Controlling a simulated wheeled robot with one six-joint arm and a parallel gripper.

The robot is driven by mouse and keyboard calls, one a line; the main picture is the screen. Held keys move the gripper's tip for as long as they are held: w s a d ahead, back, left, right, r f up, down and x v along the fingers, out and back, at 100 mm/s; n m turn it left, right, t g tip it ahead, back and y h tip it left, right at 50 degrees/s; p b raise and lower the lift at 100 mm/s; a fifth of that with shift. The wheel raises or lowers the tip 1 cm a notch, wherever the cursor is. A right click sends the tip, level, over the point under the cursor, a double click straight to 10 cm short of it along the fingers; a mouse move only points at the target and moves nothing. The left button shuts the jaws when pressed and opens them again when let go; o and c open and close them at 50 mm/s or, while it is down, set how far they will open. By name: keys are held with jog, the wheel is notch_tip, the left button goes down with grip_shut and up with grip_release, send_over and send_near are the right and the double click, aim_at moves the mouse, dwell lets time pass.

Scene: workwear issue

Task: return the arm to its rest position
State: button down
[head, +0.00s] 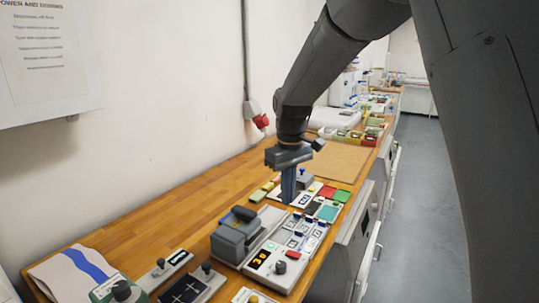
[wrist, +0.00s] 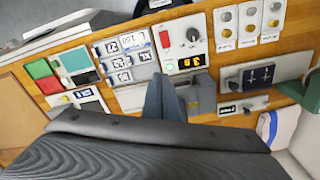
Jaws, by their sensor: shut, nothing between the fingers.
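My gripper (head: 288,196) points down over the wooden bench, its fingers together with nothing between them. In the head view it hangs behind the grey device and near the flat coloured pads. In the wrist view the shut fingers (wrist: 163,95) show at the middle, in front of a panel with a lit display (wrist: 185,63). My arm comes down from the top right of the head view. I cannot tell how far the fingertips are above the bench.
The wooden bench (head: 160,217) runs along the white wall. A grey device (head: 236,235), red and green pads (head: 327,212), small control boxes (head: 186,290) and a striped cloth (head: 75,272) lie on it. A red plug (head: 261,121) hangs on the wall. The grey floor (head: 420,200) at right is clear.

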jog(key=s+d+f+m+b, duration=0.2)
jog(key=s+d+f, duration=0.4)
jog(key=s, duration=0.4)
jog(key=s+d+f+m+b, duration=0.3)
jog(key=s+d+f+m, duration=0.2)
jog(key=s+d+f, duration=0.2)
jog(key=s+d, duration=0.2)
jog(key=s, duration=0.2)
jog(key=shift+s+d+f+t, duration=0.25)
jog(key=shift+s+f+t, duration=0.05)
jog(key=shift+t, duration=0.1)
